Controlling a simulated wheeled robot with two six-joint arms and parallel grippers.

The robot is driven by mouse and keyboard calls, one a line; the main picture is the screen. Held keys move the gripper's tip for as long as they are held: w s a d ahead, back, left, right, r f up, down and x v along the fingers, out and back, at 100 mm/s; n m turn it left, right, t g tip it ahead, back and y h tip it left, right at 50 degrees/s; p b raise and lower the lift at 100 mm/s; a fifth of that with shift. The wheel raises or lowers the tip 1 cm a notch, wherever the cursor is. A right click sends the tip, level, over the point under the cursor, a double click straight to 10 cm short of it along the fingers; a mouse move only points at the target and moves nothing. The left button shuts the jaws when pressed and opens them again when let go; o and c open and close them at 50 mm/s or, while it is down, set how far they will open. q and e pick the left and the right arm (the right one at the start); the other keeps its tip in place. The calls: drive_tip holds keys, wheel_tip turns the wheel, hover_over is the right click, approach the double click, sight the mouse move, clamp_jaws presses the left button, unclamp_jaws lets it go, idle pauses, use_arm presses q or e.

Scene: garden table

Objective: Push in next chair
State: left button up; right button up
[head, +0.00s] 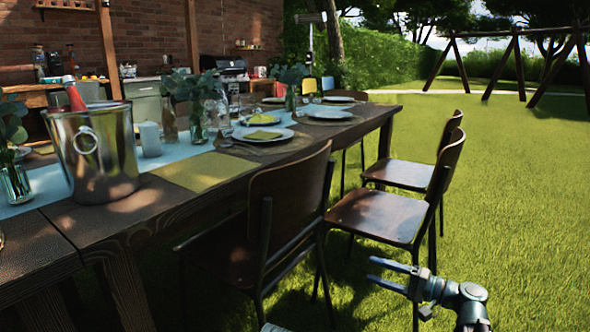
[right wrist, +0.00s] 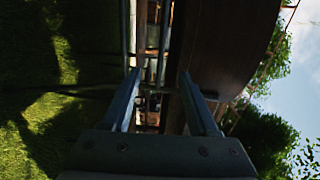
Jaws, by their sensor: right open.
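The nearest chair (head: 290,198) stands close to the long wooden table (head: 180,200), its seat partly under the edge. A second chair (head: 375,215) stands further along, its brown seat out on the grass and clear of the table. A third chair (head: 400,174) stands behind it, also out from the table. My right gripper (head: 378,273) is open and empty, low over the grass in front of the second chair and apart from it. In the right wrist view its two fingers (right wrist: 160,85) are spread, with a dark brown panel (right wrist: 232,40) beyond them.
The table holds a metal ice bucket (head: 98,155), plates (head: 263,136), glasses and plants in vases. Open grass (head: 520,200) lies to the right. A wooden frame (head: 515,65) and a hedge stand far back, and a brick wall with a kitchen counter at the left.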

drive_tip(key=s+a+f+n+g+h+p, duration=0.25)
drive_tip(key=s+a+g+p, duration=0.2)
drive_tip(key=a, duration=0.35)
drive_tip(key=s+a+f+n+g+h+p, duration=0.25)
drive_tip(key=s+a+p, duration=0.2)
drive_tip(key=a, duration=0.35)
drive_tip(key=s+a+n+g+h+p, duration=0.2)
drive_tip(key=s+n+g+h+p, duration=0.15)
drive_tip(key=s+h+p, duration=0.5)
drive_tip(key=s+d+r+n+h+p, duration=0.1)
drive_tip(key=s+r+p, duration=0.1)
drive_tip(key=r+p, duration=1.7)
drive_tip(key=s+d+r+n+h+p, duration=0.1)
drive_tip(key=s+r+p, duration=0.1)
drive_tip(key=r+p, duration=1.7)
drive_tip(key=shift+r+t+h, duration=0.35)
drive_tip(key=shift+r, duration=0.6)
